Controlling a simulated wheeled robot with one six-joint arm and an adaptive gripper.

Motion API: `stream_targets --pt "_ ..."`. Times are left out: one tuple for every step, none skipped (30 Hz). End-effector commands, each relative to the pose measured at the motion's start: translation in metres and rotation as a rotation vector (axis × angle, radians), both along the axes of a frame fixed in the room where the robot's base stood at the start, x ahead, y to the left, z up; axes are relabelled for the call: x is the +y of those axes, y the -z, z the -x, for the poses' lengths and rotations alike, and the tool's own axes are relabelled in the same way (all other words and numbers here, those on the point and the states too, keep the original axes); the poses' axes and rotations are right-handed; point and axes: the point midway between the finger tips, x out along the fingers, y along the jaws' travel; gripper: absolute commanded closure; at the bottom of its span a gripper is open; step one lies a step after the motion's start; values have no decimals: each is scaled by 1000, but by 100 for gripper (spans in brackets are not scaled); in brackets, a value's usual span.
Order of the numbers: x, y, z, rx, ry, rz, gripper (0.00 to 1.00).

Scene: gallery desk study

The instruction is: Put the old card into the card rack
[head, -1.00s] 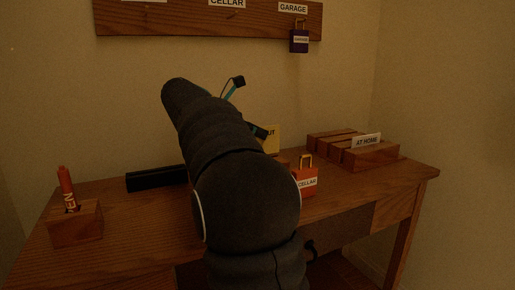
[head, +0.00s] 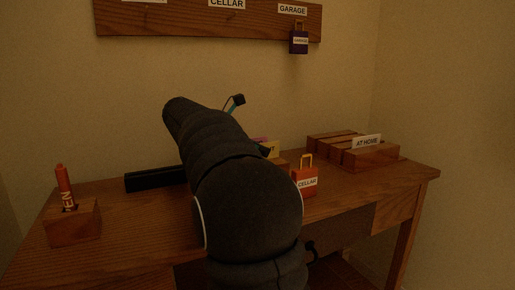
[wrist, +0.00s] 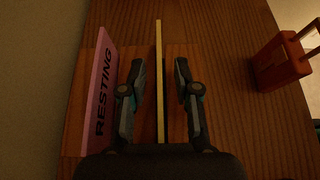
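A thin yellow card (wrist: 159,80) stands edge-on between the fingers of my gripper (wrist: 159,65) in the wrist view. A gap shows on both sides of it, so my gripper is open around it. In the head view the yellow card (head: 271,149) is partly hidden by my arm. A pink card reading RESTING (wrist: 100,90) stands left of my gripper; its top edge shows in the head view (head: 260,140). A slotted wooden rack (head: 372,158) at the right holds a white card reading AT HOME (head: 367,141). I cannot tell which card is the old one.
An orange CELLAR padlock (head: 304,181) stands right of my gripper. A wooden block (head: 74,224) with an orange-red tube (head: 65,185) is at the desk's left. A black bar (head: 155,181) lies behind my arm. A purple padlock (head: 299,43) hangs from the wall board (head: 170,20).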

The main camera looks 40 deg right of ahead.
Motion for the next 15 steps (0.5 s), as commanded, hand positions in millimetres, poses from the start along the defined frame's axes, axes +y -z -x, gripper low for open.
stream_targets --pt "0 0 0 0 0 0 69" --pt "0 0 0 0 0 0 69" --pt "0 0 0 0 0 0 69" --pt "0 0 0 0 0 0 69" --pt "0 0 0 0 0 0 69" --pt "0 0 0 0 0 0 69" --pt "0 -1 0 0 0 0 69" --pt "0 -2 0 -1 0 0 69" --pt "0 -4 0 -2 1 0 69" --pt "3 -6 -1 -1 -2 0 69" --pt "6 -8 -2 -1 -3 0 69" --pt "10 -11 -3 -1 -3 0 69" --pt "14 -13 -4 -1 -3 0 69" --pt "19 -16 -5 -1 -3 0 69" --pt "26 -20 -7 -1 -5 0 69"
